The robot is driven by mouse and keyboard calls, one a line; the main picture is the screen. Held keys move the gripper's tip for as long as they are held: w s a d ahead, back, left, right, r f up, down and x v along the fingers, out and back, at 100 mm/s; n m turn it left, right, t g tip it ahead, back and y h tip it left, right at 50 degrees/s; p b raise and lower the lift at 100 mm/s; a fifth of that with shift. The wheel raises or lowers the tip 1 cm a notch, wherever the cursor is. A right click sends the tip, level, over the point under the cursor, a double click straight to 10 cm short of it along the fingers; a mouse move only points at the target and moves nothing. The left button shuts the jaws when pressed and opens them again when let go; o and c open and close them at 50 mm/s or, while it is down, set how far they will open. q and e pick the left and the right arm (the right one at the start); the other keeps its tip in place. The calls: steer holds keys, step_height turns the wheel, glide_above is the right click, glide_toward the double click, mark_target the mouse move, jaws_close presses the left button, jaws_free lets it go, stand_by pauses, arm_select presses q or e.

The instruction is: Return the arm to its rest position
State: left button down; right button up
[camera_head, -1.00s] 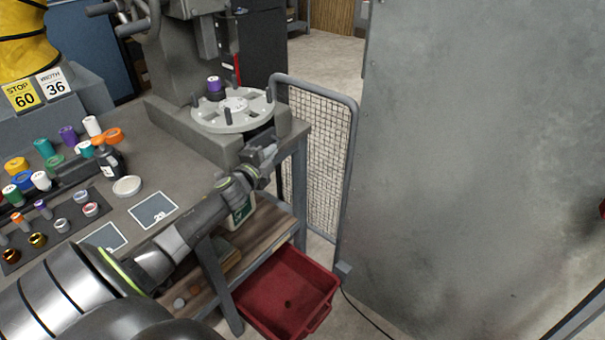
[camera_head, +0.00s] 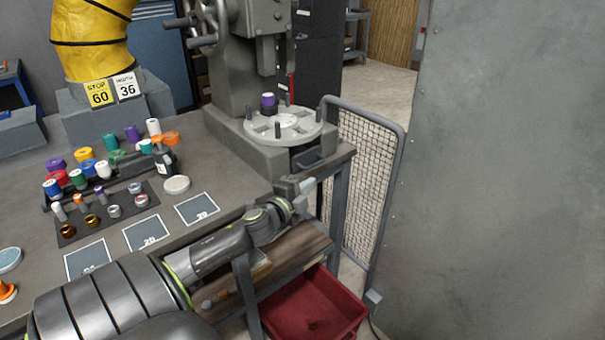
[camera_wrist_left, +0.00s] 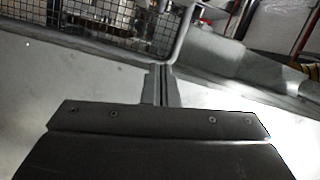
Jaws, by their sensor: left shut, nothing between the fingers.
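My left arm (camera_head: 215,250) reaches in from the lower left of the head view, over the front edge of the bench. My left gripper (camera_head: 308,185) is at its far end, beside the bench's right corner and below the round table of the machine. In the left wrist view the two fingers (camera_wrist_left: 160,84) are together with nothing between them. They point toward a grey rail and wire mesh. My right gripper is not in view.
The bench (camera_head: 190,185) holds several coloured spools, small fittings and dark square mats (camera_head: 197,208). The machine's round table (camera_head: 283,126) carries a purple-topped piece (camera_head: 268,101). A mesh guard (camera_head: 365,185) and a large grey panel (camera_head: 500,170) stand right. A red bin (camera_head: 312,308) sits below.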

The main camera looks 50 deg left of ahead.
arm_select(q)
steer(key=shift+s+d, duration=0.1)
steer(key=shift+s, duration=1.05)
